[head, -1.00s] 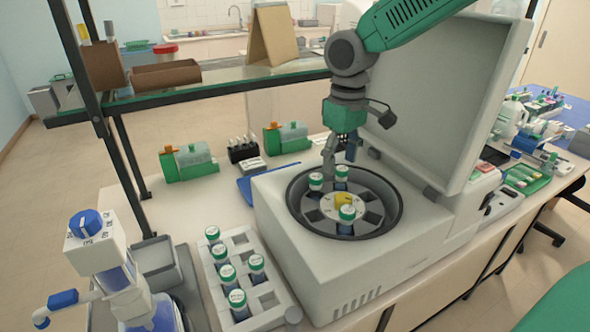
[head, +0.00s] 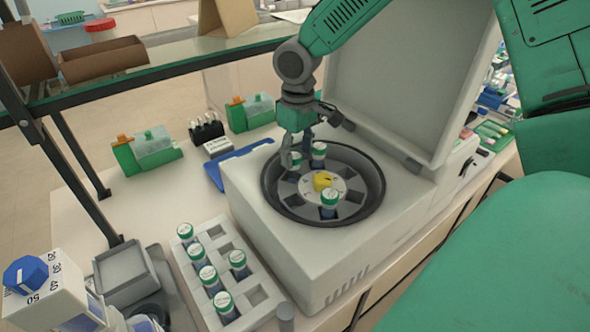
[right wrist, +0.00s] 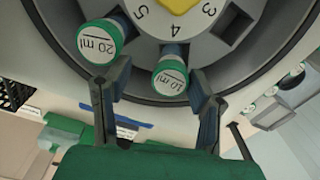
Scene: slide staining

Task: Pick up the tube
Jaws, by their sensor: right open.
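The open centrifuge (head: 262,222) holds capped tubes in its rotor. Two stand at the back, one of them (head: 319,152) right of my gripper, and a third (head: 329,200) stands at the front. In the right wrist view a tube marked 10 ml (right wrist: 170,80) has its green-and-white cap between my fingers, nearer the right finger. A tube marked 20 ml (right wrist: 100,42) is beside the left finger. My right gripper (head: 294,150) is open over the back of the rotor and also shows in the wrist view (right wrist: 158,88). My left gripper is not in view.
The raised centrifuge lid (head: 400,85) stands close behind my right arm. A white rack (head: 262,293) with several tubes is left of the centrifuge. A blue tray (head: 238,165) and a glass shelf (head: 150,75) are behind it.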

